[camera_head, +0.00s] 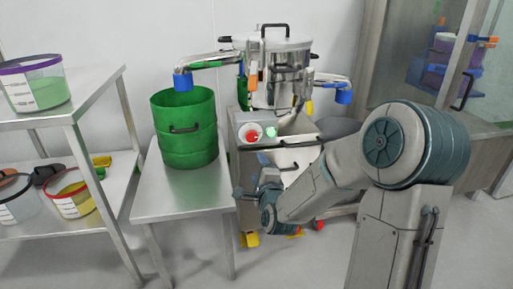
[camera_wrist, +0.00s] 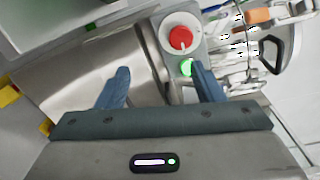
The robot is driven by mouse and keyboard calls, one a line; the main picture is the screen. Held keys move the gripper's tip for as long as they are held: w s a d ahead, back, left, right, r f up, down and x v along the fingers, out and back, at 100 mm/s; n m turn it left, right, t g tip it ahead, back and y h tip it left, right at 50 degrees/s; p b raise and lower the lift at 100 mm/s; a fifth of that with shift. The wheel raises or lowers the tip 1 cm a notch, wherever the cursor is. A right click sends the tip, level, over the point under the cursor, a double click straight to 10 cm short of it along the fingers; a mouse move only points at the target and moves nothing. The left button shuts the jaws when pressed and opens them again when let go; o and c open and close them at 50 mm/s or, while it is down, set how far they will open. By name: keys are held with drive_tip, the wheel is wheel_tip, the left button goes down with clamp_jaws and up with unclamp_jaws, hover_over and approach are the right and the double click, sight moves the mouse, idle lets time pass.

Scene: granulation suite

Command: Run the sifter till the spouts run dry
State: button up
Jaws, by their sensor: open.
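The sifter (camera_head: 280,65) is a steel drum with a lid handle, standing behind a control box. Its left spout (camera_head: 215,62) has a blue end over the green drum (camera_head: 185,130); its right spout (camera_head: 325,78) also has a blue end. No flow is visible at either spout. The box carries a red button (camera_head: 252,134) and a green button (camera_head: 271,132); the wrist view shows the red button (camera_wrist: 180,38) and bright green button (camera_wrist: 187,68). My gripper (camera_head: 254,182) is open and empty below the box. In the wrist view, my gripper (camera_wrist: 160,68) has its right fingertip beside the green button; contact cannot be told.
The green drum stands on a steel table (camera_head: 180,195). A steel rack (camera_head: 95,100) at left holds clear tubs. A glazed cabinet (camera_head: 420,50) stands at right. Yellow and red feet or casters (camera_head: 250,240) show low under the sifter.

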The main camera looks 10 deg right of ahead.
sight(252, 138)
drive_tip(key=a+f+m+g+y+p, duration=0.1)
drive_tip(key=a+f+m+y+p, duration=0.1)
drive_tip(key=a+f+m+p, duration=0.3)
drive_tip(key=s+d+r+m+t+h+p, duration=0.1)
drive_tip(key=d+r+m+t+h+p, duration=0.1)
drive_tip(key=d+r+m, duration=0.55)
drive_tip(key=shift+m, duration=0.65)
drive_tip(key=w+b, duration=0.1)
drive_tip(key=w, duration=0.3)
drive_tip(key=w+a+b, duration=0.1)
drive_tip(key=w, duration=0.4)
drive_tip(key=w+a+b, duration=0.1)
drive_tip(key=w, duration=0.3)
drive_tip(key=shift+w+r+b, duration=0.15)
drive_tip(key=shift+w+b, duration=0.15)
drive_tip(key=shift+b, duration=0.05)
drive_tip(key=c, duration=1)
drive_tip(key=shift+o, duration=0.2)
